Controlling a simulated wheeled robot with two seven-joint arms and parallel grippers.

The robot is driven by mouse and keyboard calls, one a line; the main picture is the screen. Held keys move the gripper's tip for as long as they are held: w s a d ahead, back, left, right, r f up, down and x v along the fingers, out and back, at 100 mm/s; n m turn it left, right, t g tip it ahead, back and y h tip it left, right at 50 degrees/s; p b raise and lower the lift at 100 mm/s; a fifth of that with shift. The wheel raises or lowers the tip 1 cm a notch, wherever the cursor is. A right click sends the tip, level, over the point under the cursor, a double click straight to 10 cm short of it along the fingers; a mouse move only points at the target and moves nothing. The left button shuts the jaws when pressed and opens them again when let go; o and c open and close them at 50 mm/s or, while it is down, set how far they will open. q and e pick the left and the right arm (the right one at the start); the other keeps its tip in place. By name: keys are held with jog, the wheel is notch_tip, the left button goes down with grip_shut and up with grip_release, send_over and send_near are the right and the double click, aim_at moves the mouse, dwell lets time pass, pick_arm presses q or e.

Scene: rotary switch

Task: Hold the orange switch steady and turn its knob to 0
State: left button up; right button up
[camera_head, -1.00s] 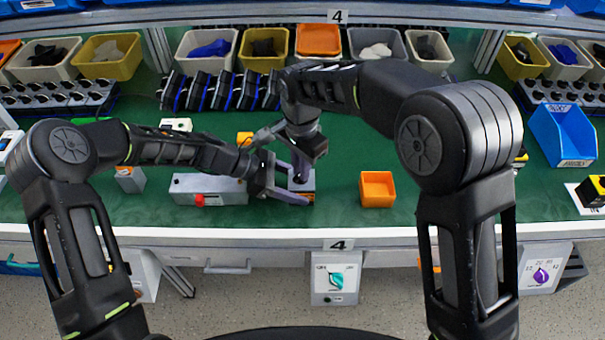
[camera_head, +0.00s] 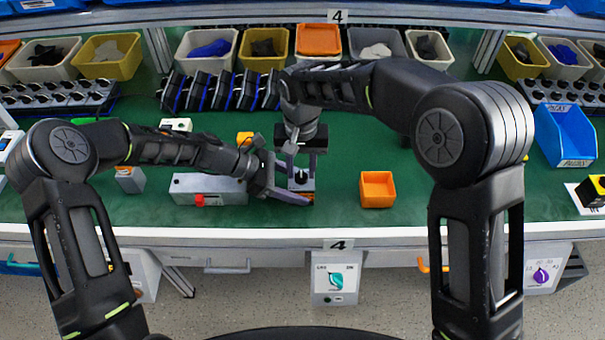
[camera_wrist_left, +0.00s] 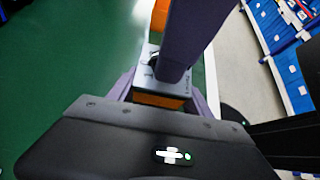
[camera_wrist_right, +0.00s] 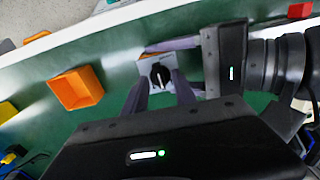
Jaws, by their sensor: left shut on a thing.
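The orange switch (camera_head: 300,184) has a light grey top plate and an orange base, and sits upright at the front middle of the green table. Its black knob (camera_wrist_right: 160,76) carries a white pointer line; I cannot read the plate's marks. My left gripper (camera_head: 287,189) is shut on the switch body from the left, a finger on each side in the left wrist view (camera_wrist_left: 160,98). My right gripper (camera_head: 302,168) points down over the switch. Its fingers are apart on either side of the knob in the right wrist view (camera_wrist_right: 161,90); contact with the knob cannot be told.
A grey box with a red button (camera_head: 208,189) stands just left of the switch. An empty orange bin (camera_head: 377,189) stands to the right. A row of black and blue devices (camera_head: 220,91) lies behind. The table between the orange bin and the blue bin (camera_head: 564,136) is clear.

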aim_at(301, 173)
jog(key=shift+r, duration=0.1)
jog(key=shift+r, duration=2.45)
pick_arm(q)
jog(key=o, duration=1.5)
jog(key=shift+c, duration=0.2)
jog(key=shift+a+r, duration=0.1)
jog(key=shift+a, duration=0.05)
jog(key=v, duration=1.1)
jog(key=shift+a+r, duration=0.2)
jog(key=shift+a, duration=0.1)
